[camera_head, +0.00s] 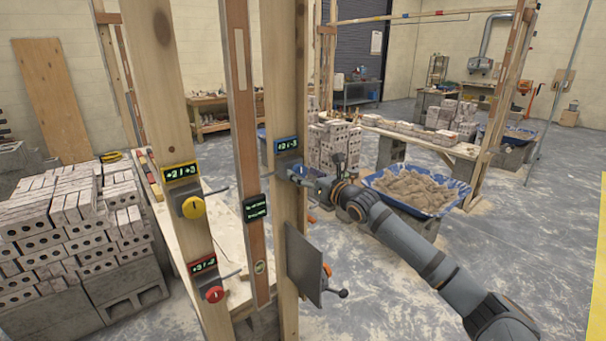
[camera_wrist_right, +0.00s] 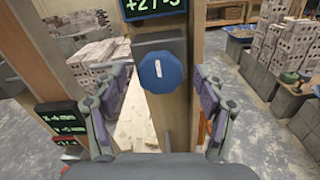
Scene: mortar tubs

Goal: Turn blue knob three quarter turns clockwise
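The blue knob (camera_wrist_right: 163,73) is in the middle of the right wrist view, on a grey box on a wooden post. A white mark on its face stands near vertical, tilted slightly. A blue-framed display (camera_wrist_right: 155,8) with green characters sits above it, also seen in the head view (camera_head: 288,144). My right gripper (camera_wrist_right: 160,108) is open, with one finger on each side below the knob and space between fingers and knob. In the head view my right gripper (camera_head: 308,182) reaches the post from the right and partly hides the knob. My left gripper is not in view.
A yellow knob (camera_head: 193,207) and a red knob (camera_head: 214,294) are on the left post. A grey panel (camera_head: 304,265) with a black-handled lever (camera_head: 341,293) is below the right gripper. A blue tub (camera_head: 455,203) of sand stands behind my right arm.

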